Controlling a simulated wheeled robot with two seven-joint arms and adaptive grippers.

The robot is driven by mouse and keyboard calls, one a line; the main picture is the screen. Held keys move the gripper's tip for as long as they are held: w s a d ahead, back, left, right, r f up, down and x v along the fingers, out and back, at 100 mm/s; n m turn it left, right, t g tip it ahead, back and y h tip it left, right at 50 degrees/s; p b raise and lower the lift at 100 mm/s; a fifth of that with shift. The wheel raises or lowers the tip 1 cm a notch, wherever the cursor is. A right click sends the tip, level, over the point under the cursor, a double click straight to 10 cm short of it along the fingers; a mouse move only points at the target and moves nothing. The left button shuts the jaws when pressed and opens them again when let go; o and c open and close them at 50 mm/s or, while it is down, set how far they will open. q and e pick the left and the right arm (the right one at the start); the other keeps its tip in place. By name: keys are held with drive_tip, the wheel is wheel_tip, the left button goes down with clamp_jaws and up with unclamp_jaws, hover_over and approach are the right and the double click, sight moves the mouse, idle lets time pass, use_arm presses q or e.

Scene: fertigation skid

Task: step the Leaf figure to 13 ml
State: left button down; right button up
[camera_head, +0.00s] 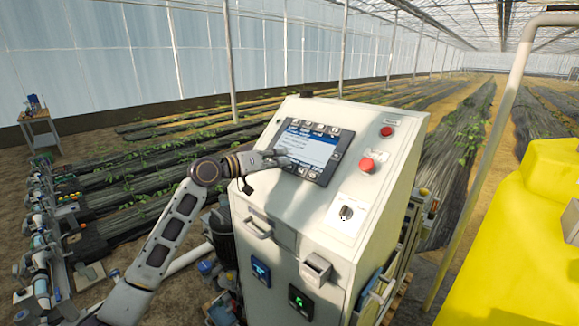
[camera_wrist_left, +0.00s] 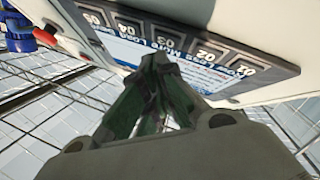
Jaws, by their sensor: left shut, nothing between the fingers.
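The control screen (camera_head: 308,147) is set in the sloped top of the cream cabinet (camera_head: 290,215). It has a dark bezel, a blue and white display, and keys along its edges. The lines on the display, including any Leaf figure, are too small to read. My left gripper (camera_head: 284,158) is shut and empty at the screen's lower left part. In the left wrist view, its closed fingertips (camera_wrist_left: 158,62) are close to a row of numbered keys (camera_wrist_left: 165,42), over the one marked 03; contact cannot be told. My right gripper is not in view.
A red mushroom button (camera_head: 367,164), a smaller red button (camera_head: 387,131) and a black rotary knob (camera_head: 346,212) are on the cabinet face right of the screen. A yellow tank (camera_head: 520,240) stands at the right. A pale pipe (camera_head: 490,130) rises beside it.

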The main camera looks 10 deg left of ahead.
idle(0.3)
use_arm(q)
drive_tip(key=shift+s+a+r+p, duration=0.35)
drive_tip(key=shift+s+r, duration=0.15)
drive_tip(key=shift+r, duration=0.15)
drive_tip(key=shift+s+a+r+p, duration=0.35)
drive_tip(key=shift+s+r, duration=0.1)
drive_tip(key=shift+r, duration=0.15)
drive_tip(key=shift+s+a+r+p, duration=0.25)
drive_tip(key=shift+s+r+p, duration=0.1)
drive_tip(key=shift+s+r, duration=0.25)
drive_tip(key=shift+w, duration=0.1)
idle(0.3)
idle(0.5)
